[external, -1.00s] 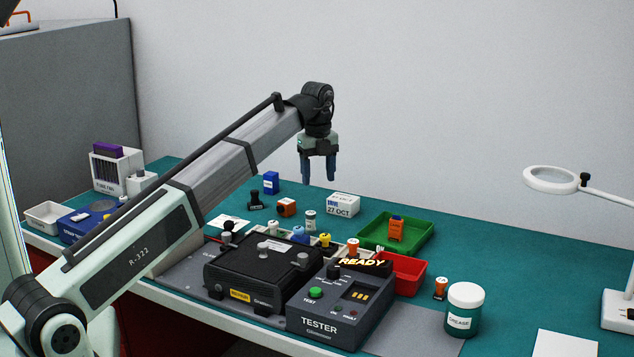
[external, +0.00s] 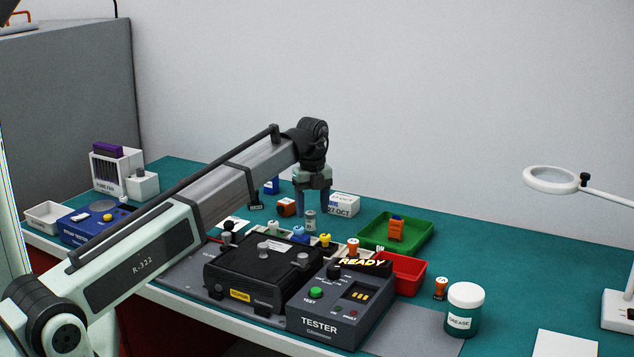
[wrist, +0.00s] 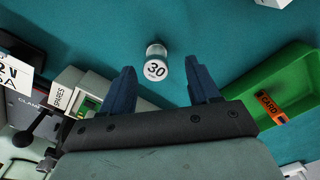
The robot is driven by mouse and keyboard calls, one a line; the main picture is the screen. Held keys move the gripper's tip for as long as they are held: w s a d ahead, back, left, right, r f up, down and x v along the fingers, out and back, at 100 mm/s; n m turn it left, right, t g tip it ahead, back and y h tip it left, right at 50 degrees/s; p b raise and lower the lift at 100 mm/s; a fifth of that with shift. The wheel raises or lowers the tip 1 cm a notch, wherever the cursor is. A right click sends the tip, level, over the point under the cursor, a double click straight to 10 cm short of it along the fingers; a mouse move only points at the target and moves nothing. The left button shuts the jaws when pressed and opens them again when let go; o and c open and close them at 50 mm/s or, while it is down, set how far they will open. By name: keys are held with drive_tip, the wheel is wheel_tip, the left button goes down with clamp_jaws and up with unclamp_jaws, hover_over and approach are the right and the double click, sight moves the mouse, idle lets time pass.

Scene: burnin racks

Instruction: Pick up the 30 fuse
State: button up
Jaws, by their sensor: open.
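The 30 fuse (wrist: 156,66) is a small whitish cylinder with a "30" label on its top, standing on the teal bench. In the external view the same fuse (external: 310,220) stands behind the row of coloured parts. My gripper (external: 312,211) is open and empty, with its fingers down just above and around the fuse's place in that picture. In the wrist view my gripper (wrist: 162,82) shows two blue fingers apart, and the fuse lies just beyond the tips, roughly between them. No contact shows.
A green tray (external: 372,244) with an orange card holder is at right. The black clamp unit (external: 250,275) and tester (external: 340,310) lie in front. Bare bench surrounds the fuse.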

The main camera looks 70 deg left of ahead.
sight(310, 214)
drive_tip(key=shift+s+f, duration=0.15)
drive_tip(key=shift+f, duration=1.05)
drive_tip(key=shift+s+f, duration=0.15)
drive_tip(key=shift+f, duration=1)
drive_tip(key=shift+c, duration=0.2)
clamp_jaws()
